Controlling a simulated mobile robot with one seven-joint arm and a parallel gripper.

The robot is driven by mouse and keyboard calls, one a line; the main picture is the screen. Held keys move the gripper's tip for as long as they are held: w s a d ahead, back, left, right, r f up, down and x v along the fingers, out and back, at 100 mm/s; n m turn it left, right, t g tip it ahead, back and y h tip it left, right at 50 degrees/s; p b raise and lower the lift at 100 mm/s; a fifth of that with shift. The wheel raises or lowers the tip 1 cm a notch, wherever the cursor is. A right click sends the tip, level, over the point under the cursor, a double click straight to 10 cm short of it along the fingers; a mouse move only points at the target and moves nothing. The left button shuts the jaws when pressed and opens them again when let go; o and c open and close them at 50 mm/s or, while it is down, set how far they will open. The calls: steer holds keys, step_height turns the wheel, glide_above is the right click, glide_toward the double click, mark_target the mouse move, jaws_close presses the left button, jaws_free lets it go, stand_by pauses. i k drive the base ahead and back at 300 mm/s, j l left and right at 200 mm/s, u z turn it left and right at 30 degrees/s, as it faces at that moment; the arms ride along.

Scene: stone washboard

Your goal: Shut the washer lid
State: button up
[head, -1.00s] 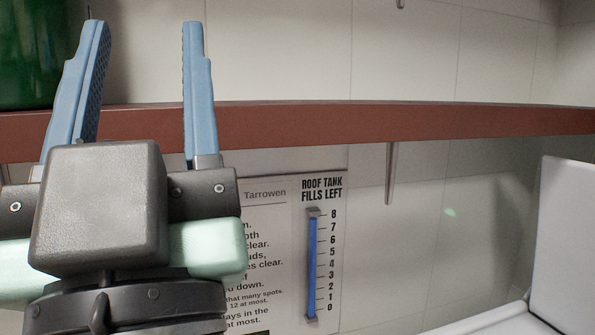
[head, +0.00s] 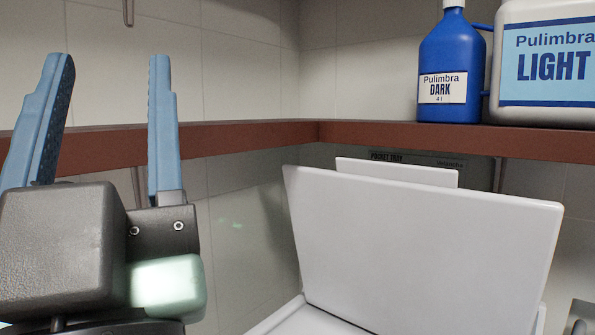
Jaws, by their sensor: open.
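The washer lid (head: 425,245) is a large white panel at the right centre of the head view. It stands raised, tilted a little back, above the white washer top (head: 310,318), whose edge shows at the bottom. My gripper (head: 105,125) is at the left, its two blue fingers pointing up and spread apart with nothing between them. It is apart from the lid, to its left. The washer's body and most of its opening are out of view below.
A red-brown shelf (head: 235,138) runs along both walls behind the lid. A blue Pulimbra Dark bottle (head: 450,60) and a white Pulimbra Light container (head: 545,65) stand on it at the right. A smaller white panel (head: 397,171) and a dark sign (head: 415,157) show behind the lid.

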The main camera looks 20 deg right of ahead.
mark_target(383, 248)
steer(key=l+z, duration=0.2)
steer(key=z, duration=0.85)
steer(key=i+l+z, duration=0.1)
steer(key=l+z, duration=0.2)
steer(key=l, duration=1.2)
steer(key=i+j, duration=0.3)
steer(key=j, duration=0.15)
